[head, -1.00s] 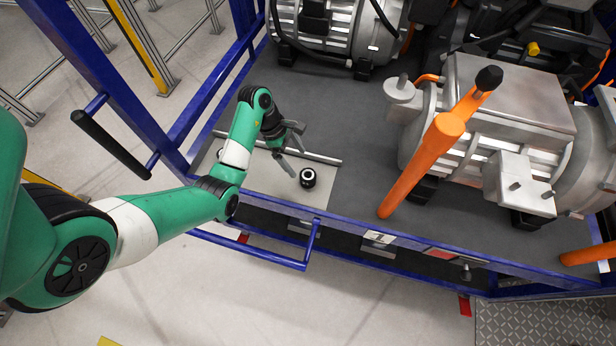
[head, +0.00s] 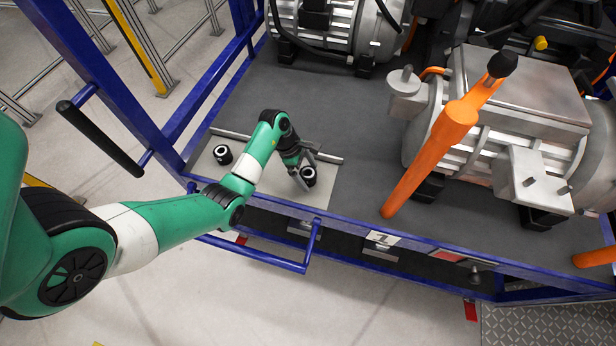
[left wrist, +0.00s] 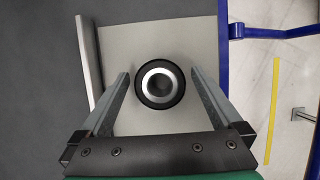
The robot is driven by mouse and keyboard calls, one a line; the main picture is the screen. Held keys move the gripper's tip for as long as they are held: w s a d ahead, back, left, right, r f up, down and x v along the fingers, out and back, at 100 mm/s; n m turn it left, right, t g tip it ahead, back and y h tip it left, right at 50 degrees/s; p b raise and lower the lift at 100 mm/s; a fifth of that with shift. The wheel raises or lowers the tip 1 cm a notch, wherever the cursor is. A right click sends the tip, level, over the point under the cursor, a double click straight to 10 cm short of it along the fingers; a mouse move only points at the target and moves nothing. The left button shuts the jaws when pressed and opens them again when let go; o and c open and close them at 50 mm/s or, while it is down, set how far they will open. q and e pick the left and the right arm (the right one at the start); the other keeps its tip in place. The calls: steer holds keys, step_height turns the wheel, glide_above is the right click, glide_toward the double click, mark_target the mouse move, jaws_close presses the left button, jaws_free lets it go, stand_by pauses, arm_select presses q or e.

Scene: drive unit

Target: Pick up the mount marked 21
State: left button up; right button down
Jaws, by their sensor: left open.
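A round black mount (head: 308,174) with a light metal ring stands at the right end of a light grey plate. In the left wrist view this mount (left wrist: 160,85) is seen from above, its dark center hole inside the ring. A second similar mount (head: 222,154) stands at the plate's left end. No number is readable on either. My left gripper (head: 302,178) is open at the right mount. In the left wrist view the open fingers (left wrist: 160,90) lie to both sides of it, with gaps showing. Whether they are down level with it, I cannot tell. My right gripper is not in view.
The grey plate (head: 270,193) has a raised metal bar (head: 325,157) along its far edge. A blue frame rail (head: 345,229) runs along the near side. An orange handle (head: 430,155) and a metal drive unit stand to the right. Dark bench surface is clear between.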

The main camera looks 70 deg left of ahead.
arm_select(q)
jaws_close()
stand_by(0.3)
steer(key=shift+r, duration=0.1)
